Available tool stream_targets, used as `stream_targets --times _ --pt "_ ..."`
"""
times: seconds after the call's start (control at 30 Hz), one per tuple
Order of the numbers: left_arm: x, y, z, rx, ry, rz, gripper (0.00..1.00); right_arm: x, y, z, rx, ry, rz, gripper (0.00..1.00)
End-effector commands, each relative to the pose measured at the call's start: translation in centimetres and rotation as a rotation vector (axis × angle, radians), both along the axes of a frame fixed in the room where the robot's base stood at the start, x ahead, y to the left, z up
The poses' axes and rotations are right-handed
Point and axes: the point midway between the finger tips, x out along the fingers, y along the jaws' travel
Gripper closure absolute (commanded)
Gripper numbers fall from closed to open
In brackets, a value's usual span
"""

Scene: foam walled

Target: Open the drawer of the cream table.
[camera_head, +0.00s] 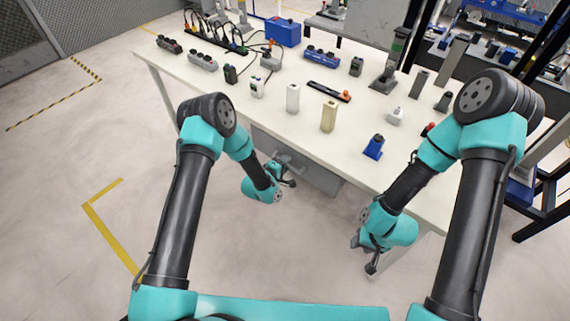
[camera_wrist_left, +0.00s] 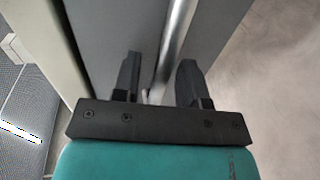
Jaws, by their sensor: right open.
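The cream table (camera_head: 210,85) has a grey drawer (camera_head: 322,180) under its front edge. The drawer looks shut. My left gripper (camera_head: 289,175) is at the drawer front. In the left wrist view its two fingers (camera_wrist_left: 158,80) are apart, and the metal bar handle (camera_wrist_left: 178,38) runs between them against the grey drawer front (camera_wrist_left: 110,30). A gap shows beside the bar, so the fingers do not look closed on it. My right gripper (camera_head: 363,255) is open and empty, low in front of the table and away from the drawer.
The table top carries a white block (camera_head: 292,98), a cream block (camera_head: 328,116), a blue item (camera_head: 374,147), power strips and several small devices. Bare floor (camera_head: 70,180) with yellow tape lies in front and to the left.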

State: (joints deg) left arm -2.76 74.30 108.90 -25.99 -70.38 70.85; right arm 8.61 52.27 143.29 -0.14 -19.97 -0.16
Motion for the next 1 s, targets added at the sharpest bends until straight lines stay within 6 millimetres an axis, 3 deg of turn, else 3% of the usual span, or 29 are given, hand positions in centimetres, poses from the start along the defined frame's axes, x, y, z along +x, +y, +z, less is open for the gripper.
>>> stream_targets --times 0.27,0.67,1.0 --pt "0.07 -0.05 -0.01 0.0 0.0 0.0 0.62 0.0 0.0 0.0 0.0 0.0 0.0 0.57" --pt "0.06 -0.04 0.0 0.001 -0.001 0.0 1.0 0.0 0.0 0.0 0.0 0.0 0.0 0.57" --pt "0.04 -0.04 0.0 0.001 0.0 -0.001 1.0 0.0 0.0 0.0 0.0 0.0 0.0 0.57"
